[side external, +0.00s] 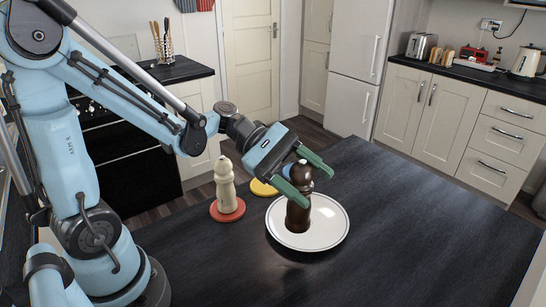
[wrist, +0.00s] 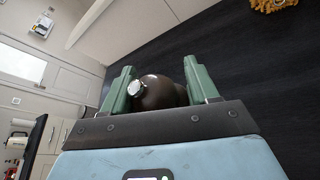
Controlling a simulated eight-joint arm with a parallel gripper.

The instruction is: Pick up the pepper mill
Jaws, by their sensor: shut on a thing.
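The pepper mill (side external: 298,215) is dark brown with a small metal knob on top. In the side view it is upright, over or on a white plate (side external: 331,237); I cannot tell whether its base touches the plate. My gripper (side external: 304,183) is shut on the upper part of the mill, with its green fingers on either side. In the wrist view the mill's rounded top (wrist: 158,92) with its silver knob shows between the two fingers (wrist: 160,88). The lower body is hidden there.
A cream mill (side external: 225,185) stands on a red coaster (side external: 227,212) to the left of the plate. A yellow coaster (side external: 264,188) lies behind the plate. The dark worktop (side external: 420,240) is clear to the right and front.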

